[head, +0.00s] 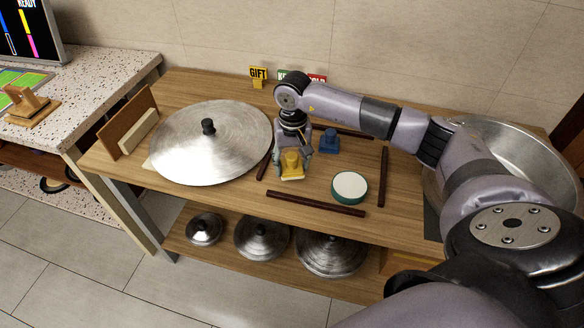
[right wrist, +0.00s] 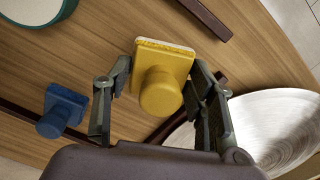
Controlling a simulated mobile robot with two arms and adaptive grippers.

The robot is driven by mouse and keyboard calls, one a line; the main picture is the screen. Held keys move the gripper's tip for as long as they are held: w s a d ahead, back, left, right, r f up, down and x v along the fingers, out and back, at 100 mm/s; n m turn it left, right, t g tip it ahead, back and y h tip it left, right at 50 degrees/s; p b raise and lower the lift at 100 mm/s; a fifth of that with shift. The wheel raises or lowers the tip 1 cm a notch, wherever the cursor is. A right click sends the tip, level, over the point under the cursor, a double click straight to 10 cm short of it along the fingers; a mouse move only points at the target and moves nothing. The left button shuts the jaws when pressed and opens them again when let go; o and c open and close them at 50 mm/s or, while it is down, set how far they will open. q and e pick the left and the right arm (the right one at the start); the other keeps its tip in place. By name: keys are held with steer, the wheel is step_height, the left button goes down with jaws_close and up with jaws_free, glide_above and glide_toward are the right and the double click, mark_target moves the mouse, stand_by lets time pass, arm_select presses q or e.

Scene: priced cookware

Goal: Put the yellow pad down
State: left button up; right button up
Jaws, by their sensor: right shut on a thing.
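The yellow pad (head: 292,172) has a square base and a round knob. My right gripper (head: 292,157) is shut on it, pointing down at the wooden tabletop between the dark strips. In the right wrist view the fingers of the right gripper (right wrist: 160,82) stand on both sides of the yellow pad's knob (right wrist: 160,93), with the base beyond. Whether the base touches the tabletop is hard to tell. A blue pad (head: 329,141) of similar shape stands to the right and apart; it also shows in the right wrist view (right wrist: 62,108). My left gripper is not in view.
A green-rimmed white round pad (head: 350,187) lies right of the yellow pad. Dark wooden strips (head: 315,204) frame this area. A large metal lid (head: 205,150) lies left, a metal basin (head: 530,160) right. GIFT sign (head: 258,73) stands behind. Smaller lids (head: 262,240) sit below.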

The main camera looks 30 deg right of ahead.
mark_target(292, 171)
step_height(292, 171, down, 2)
steer(key=shift+f, duration=0.25)
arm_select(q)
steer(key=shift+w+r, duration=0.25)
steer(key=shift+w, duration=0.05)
arm_select(e)
steer(key=shift+f, duration=0.1)
steer(key=shift+f, duration=0.15)
steer(key=o, duration=1.1)
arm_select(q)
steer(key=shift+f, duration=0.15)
arm_select(e)
steer(key=shift+r, duration=0.65)
arm_select(q)
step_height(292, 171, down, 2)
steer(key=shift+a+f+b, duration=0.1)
steer(key=shift+b, duration=1)
arm_select(e)
step_height(292, 171, up, 11)
steer(key=shift+d+r, duration=0.1)
